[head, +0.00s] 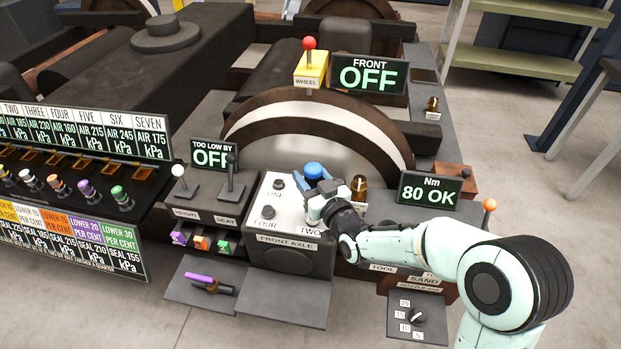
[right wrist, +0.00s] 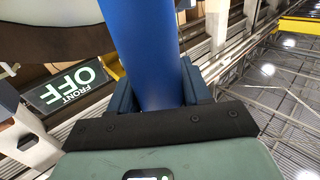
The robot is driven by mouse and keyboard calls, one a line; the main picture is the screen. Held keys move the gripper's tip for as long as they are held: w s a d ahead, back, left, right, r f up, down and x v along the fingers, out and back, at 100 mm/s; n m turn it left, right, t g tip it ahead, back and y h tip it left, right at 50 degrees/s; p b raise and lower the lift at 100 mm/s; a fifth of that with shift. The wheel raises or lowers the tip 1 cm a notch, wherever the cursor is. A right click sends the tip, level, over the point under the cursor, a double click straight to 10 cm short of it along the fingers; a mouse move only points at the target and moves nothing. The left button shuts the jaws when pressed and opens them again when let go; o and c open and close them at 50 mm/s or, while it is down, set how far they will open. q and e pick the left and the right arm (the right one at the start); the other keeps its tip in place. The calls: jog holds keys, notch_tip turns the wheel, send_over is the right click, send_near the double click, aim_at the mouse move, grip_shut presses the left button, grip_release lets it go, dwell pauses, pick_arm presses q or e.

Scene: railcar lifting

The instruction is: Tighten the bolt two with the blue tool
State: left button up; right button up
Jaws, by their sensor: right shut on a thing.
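The blue tool (head: 313,170) shows its round blue top above the front axle plate. My right gripper (head: 315,190) is shut on it, and its blue shaft fills the middle of the right wrist view (right wrist: 145,55). The pale front axle plate (head: 297,233) carries dark bolts; one shows at the back left (head: 278,184) and one by the label FOUR (head: 268,212). Bolt two itself and the tool's lower end are hidden behind my gripper. My left gripper is not in view.
The Nm display (head: 430,191) reads 80 OK. The FRONT display (head: 369,74) reads OFF. A purple-handled tool (head: 200,279) lies on the low left shelf. Two levers (head: 230,182) stand left of the plate. A brass-coloured piece (head: 359,186) stands close right of my gripper.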

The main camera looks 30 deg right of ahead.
aim_at(310, 163)
pick_arm(q)
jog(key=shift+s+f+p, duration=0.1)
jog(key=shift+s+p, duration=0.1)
jog(key=shift+p, duration=1.05)
pick_arm(e)
jog(key=shift+r, duration=2.65)
